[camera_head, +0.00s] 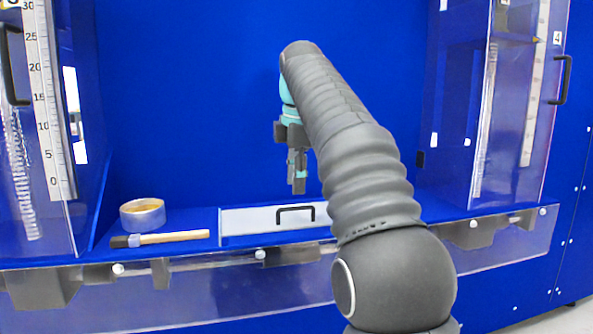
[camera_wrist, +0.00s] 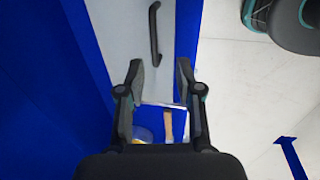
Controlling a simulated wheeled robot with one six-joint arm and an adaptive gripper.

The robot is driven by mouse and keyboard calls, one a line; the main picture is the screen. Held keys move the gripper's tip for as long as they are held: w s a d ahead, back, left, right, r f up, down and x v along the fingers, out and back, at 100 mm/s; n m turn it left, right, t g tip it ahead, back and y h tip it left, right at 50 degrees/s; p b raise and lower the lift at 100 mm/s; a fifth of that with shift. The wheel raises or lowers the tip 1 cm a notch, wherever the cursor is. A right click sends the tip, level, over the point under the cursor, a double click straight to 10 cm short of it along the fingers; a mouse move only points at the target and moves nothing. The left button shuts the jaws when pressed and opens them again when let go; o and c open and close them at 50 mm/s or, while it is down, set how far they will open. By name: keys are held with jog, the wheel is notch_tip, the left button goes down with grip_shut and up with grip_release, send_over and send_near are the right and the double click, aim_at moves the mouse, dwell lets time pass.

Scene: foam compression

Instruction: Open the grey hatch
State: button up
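The grey hatch (camera_head: 246,222) is a pale panel in the blue bench and looks shut. It also shows in the wrist view (camera_wrist: 118,28), ahead of the fingers. Its black handle (camera_head: 295,209) is a bar on the panel; in the wrist view the handle (camera_wrist: 154,36) lies just beyond the fingertips. My gripper (camera_head: 298,188) points down above the hatch, near the handle and apart from it. In the wrist view my gripper (camera_wrist: 160,70) has its two fingers spread with nothing between them. My arm hides the right end of the hatch in the head view.
A roll of tape (camera_head: 143,214) and a wooden-handled brush (camera_head: 160,239) lie on the bench left of the hatch. Clear cases with scales, left (camera_head: 40,130) and right (camera_head: 512,110), flank the bay.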

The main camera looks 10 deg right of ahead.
jog(key=shift+s+r, duration=0.2)
jog(key=shift+r, duration=0.8)
